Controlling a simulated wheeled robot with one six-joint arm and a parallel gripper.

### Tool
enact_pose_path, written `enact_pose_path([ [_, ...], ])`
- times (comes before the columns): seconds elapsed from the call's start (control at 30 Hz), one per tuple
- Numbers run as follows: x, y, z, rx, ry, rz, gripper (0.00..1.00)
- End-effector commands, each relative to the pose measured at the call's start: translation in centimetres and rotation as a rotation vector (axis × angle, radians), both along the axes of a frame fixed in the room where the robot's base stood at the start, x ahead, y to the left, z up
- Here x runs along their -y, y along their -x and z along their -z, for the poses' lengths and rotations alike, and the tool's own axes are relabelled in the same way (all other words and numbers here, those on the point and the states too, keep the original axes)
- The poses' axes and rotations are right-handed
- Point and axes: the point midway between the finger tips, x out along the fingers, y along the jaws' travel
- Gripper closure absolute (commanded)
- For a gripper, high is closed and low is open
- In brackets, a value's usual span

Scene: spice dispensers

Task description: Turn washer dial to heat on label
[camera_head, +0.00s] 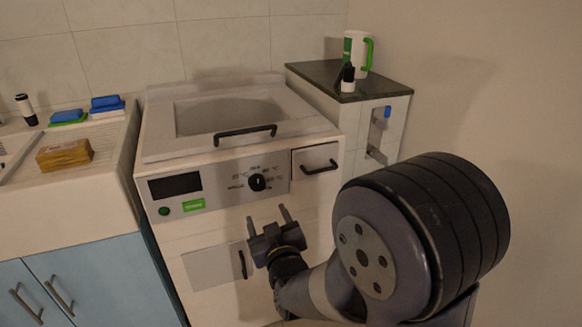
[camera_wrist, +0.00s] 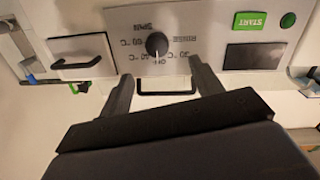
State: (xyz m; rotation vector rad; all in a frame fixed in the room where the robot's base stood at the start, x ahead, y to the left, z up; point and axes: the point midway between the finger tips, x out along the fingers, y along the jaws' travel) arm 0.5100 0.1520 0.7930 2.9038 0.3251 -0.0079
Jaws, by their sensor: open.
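The white washer (camera_head: 240,225) stands against the tiled wall, with a grey control panel on its front. The black round dial (camera_head: 257,182) sits in the panel's right half, ringed by small labels. In the wrist view the dial (camera_wrist: 157,44) appears upside down, and its labels include OFF and temperature marks. My gripper (camera_head: 268,216) is open and empty in front of the washer, a little below the dial. In the wrist view its two fingers (camera_wrist: 160,80) are spread, apart from the dial.
A green START label (camera_head: 193,205), a green button (camera_head: 164,211) and a dark display (camera_head: 175,186) lie left of the dial. A drawer handle (camera_head: 320,167) projects at right, a lid handle (camera_head: 245,134) above, and a door handle (camera_head: 243,265) below. A sink counter (camera_head: 75,200) adjoins at left.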

Motion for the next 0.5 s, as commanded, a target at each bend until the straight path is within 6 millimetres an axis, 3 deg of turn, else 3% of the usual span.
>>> enact_pose_path([
  [0.23, -0.5, -1.5, -0.4, 0.031, -0.001, 0.001, 0.38],
  [0.5, -1.5, -6.2, -0.4, 0.029, -0.001, 0.002, 0.38],
])
